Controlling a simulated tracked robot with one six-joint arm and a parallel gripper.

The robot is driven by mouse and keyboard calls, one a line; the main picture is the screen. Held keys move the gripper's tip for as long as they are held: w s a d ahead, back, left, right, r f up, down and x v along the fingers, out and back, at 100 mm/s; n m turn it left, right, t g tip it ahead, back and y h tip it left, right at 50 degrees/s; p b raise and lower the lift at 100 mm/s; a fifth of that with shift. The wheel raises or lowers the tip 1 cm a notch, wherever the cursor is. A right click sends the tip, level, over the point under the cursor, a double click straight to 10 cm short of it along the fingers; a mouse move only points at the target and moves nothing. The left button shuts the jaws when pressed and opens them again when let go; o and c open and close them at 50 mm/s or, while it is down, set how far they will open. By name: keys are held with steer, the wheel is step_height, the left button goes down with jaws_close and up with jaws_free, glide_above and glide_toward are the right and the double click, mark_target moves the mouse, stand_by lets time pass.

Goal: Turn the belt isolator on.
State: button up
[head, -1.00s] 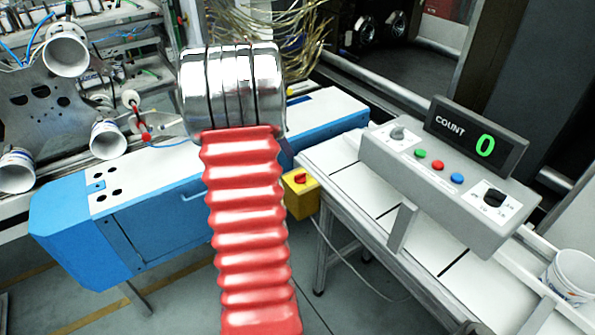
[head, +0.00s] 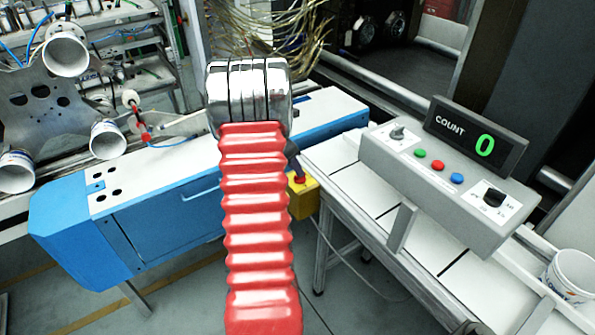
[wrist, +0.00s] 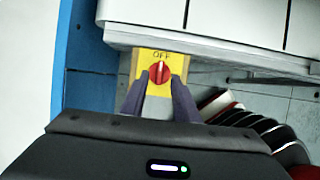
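The belt isolator is a yellow box (head: 304,204) with a red rotary knob, at the left end of the white conveyor. In the wrist view its red knob (wrist: 159,72) has an upright white mark pointing at the word OFF. My gripper (wrist: 156,84) is open, with its two dark fingers on the left and right of the knob's lower part. I cannot tell whether the fingertips touch the knob. In the head view my gripper (head: 297,168) is mostly hidden behind my arm and is just over the box's front, hiding most of the knob.
A grey control panel (head: 450,180) with a COUNT display (head: 476,138) reading 0 stands on the white conveyor (head: 350,190). A blue and white machine (head: 160,225) is at left. A white tub (head: 572,275) sits at far right.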

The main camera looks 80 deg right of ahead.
steer(key=shift+x, duration=1.7)
steer(key=shift+c, duration=0.5)
jaws_close()
